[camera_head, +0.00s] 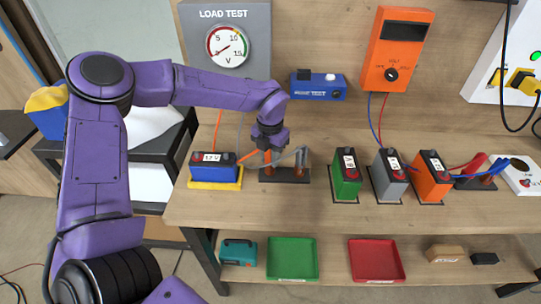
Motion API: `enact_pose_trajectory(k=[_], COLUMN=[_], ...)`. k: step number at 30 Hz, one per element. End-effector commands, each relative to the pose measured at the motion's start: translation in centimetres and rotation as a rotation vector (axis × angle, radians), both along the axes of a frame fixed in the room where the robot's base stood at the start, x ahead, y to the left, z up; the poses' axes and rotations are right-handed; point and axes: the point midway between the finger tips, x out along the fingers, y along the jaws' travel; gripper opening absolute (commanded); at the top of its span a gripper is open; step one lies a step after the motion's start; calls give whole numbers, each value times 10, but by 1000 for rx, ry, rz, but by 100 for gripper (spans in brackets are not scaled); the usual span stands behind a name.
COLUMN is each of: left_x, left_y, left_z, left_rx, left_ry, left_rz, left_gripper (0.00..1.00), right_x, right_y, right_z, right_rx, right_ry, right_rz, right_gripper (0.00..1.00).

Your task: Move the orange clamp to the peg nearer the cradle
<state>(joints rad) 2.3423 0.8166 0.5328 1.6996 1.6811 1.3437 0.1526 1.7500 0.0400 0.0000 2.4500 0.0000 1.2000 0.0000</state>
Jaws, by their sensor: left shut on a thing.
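My left gripper (268,150) points down over the left end of the dark peg stand (287,179) and is shut on the orange clamp (251,156). The clamp is largely hidden by the fingers; its orange part sticks out to the left, towards the blue battery. I cannot tell whether it touches the left peg. The right peg (300,168) stands upright with a grey clamp (299,154) at its top. The blue 12V battery (214,172) sits in the yellow cradle (217,185), left of the stand. My right gripper is out of view.
Green (347,176), grey (388,178) and orange (432,178) batteries stand right of the stand. Further right, another stand holds red and blue clamps (478,168). An orange tester (396,50) and a gauge (228,46) are behind. The bench front is clear.

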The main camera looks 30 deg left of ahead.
Motion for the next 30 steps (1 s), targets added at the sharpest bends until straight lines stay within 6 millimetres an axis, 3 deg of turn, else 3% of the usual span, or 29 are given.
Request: enact_pose_trajectory(k=[7,8,10,11,21,30], left_x=[0,0,0,0,1,1], left_y=[0,0,0,0,0,0], left_z=[-7,-7,-6,-6,-1,66], left_rx=[0,0,0,0,0,0], left_ry=[0,-1,-1,-1,-2,-5], left_rz=[0,0,0,0,0,2], left_gripper=[0,31,53,57,57,57], right_x=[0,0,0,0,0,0], right_y=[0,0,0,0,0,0], right_z=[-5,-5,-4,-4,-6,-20], right_rx=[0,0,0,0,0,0], right_ry=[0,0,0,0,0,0], right_rz=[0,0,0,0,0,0], right_gripper=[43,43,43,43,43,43])
